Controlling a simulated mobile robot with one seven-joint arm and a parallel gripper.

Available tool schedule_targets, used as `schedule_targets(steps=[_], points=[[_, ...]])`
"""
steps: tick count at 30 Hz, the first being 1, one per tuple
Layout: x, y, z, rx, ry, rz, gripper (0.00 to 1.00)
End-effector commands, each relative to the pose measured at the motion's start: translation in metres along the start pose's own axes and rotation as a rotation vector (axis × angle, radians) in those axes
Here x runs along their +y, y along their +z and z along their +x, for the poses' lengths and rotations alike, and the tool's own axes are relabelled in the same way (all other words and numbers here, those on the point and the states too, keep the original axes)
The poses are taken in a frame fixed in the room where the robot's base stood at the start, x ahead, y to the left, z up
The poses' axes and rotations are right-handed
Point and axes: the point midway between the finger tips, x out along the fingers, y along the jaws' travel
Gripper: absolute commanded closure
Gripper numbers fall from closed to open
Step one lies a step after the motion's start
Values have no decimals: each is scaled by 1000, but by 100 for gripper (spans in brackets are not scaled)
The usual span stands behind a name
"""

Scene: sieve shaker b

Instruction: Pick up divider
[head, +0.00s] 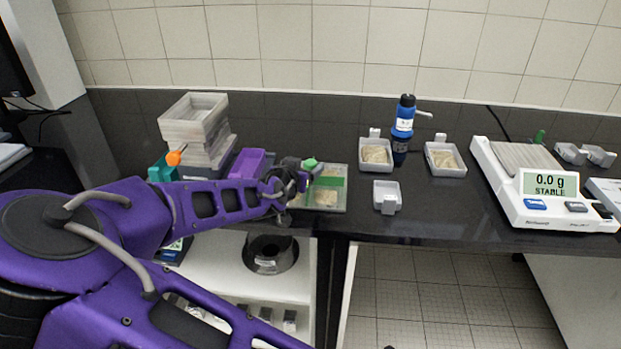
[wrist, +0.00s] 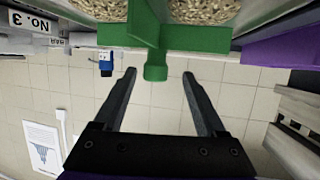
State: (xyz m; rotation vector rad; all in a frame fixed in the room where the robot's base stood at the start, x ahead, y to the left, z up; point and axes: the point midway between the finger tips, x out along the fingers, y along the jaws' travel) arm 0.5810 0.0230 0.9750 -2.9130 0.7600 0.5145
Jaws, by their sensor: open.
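The green divider (head: 331,181) is set in a light, shallow tray (head: 338,208) holding pale grains. My gripper (head: 301,170) is at the tray's left side in the head view and hides part of the tray and divider. In the wrist view my gripper (wrist: 158,76) is open and empty. The knob shows between its two fingertips, with a gap on each side. I cannot tell how far the knob is in depth.
Left of my gripper are a purple container (head: 247,164) and a stack of pale trays (head: 193,121). To the right are small grain dishes (head: 446,160), an empty dish (head: 386,196), a blue bottle (head: 403,130) and a scale (head: 545,190) reading 0.0 g. The dark counter is clear between the dishes and scale.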

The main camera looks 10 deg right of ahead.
Motion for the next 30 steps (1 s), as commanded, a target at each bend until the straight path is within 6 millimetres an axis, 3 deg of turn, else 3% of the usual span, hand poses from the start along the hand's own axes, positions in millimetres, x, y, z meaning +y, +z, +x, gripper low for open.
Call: schedule_targets(steps=[5, 15, 25, 30], points=[[1, 0, 9, 0, 0, 0, 27], [7, 0, 51, 0, 2, 1, 27], [6, 0, 58, -1, 0, 0, 27], [6, 0, 58, -1, 0, 0, 55]])
